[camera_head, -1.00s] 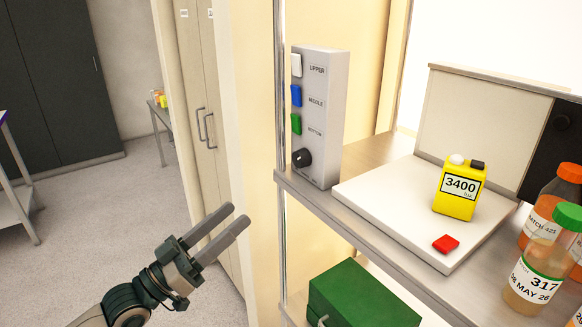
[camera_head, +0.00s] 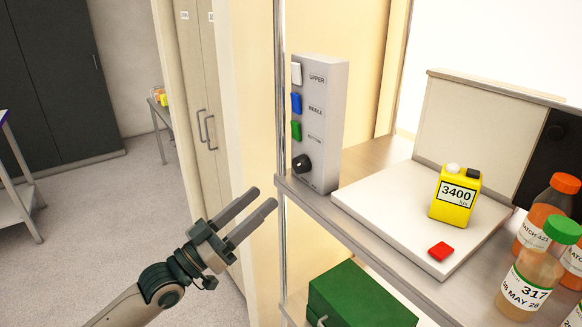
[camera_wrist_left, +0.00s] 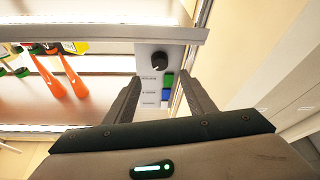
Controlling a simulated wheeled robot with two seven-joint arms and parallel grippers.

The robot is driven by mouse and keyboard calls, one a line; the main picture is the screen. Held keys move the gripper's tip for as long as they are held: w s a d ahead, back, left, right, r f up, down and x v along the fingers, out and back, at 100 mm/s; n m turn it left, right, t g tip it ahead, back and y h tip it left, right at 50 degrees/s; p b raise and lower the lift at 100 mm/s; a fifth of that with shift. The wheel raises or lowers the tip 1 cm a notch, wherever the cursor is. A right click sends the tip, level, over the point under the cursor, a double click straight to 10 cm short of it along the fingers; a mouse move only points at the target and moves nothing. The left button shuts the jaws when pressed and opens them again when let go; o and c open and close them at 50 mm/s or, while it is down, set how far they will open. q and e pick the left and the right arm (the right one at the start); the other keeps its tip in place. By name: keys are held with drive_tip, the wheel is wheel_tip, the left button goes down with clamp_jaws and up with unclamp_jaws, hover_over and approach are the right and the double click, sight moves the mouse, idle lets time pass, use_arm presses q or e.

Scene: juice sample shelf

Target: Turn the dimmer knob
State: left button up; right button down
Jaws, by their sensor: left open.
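The dimmer knob (camera_head: 301,163) is black and round, at the bottom of a grey control panel (camera_head: 325,150) on the left end of the shelf. Above it are a white, a blue and a green switch labelled upper, middle and bottom. The knob also shows in the left wrist view (camera_wrist_left: 159,61), beyond and between the fingers. My left gripper (camera_head: 265,197) is open and empty, below and to the left of the knob, apart from it. The wrist view also shows the left gripper's fingers (camera_wrist_left: 157,95) spread on either side of the panel. My right gripper is not in view.
A yellow meter (camera_head: 455,196) reading 3400 lux and a red block (camera_head: 440,251) are on a white board (camera_head: 375,205). Juice bottles (camera_head: 530,275) stand at the right. A metal post (camera_head: 280,90) rises just left of the panel. A green box (camera_head: 360,300) sits on the lower shelf.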

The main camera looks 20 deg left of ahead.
sight(297, 168)
use_arm(q)
drive_tip(key=p+x, duration=0.3)
drive_tip(key=x, duration=0.6)
drive_tip(key=shift+w+d+r, duration=0.1)
drive_tip(key=shift+w+r, duration=0.05)
drive_tip(key=shift+w+d+r+p, duration=0.1)
drive_tip(key=shift+w+d+p, duration=0.25)
drive_tip(key=shift+w, duration=0.1)
drive_tip(key=c, duration=1)
drive_tip(key=shift+c, duration=0.2)
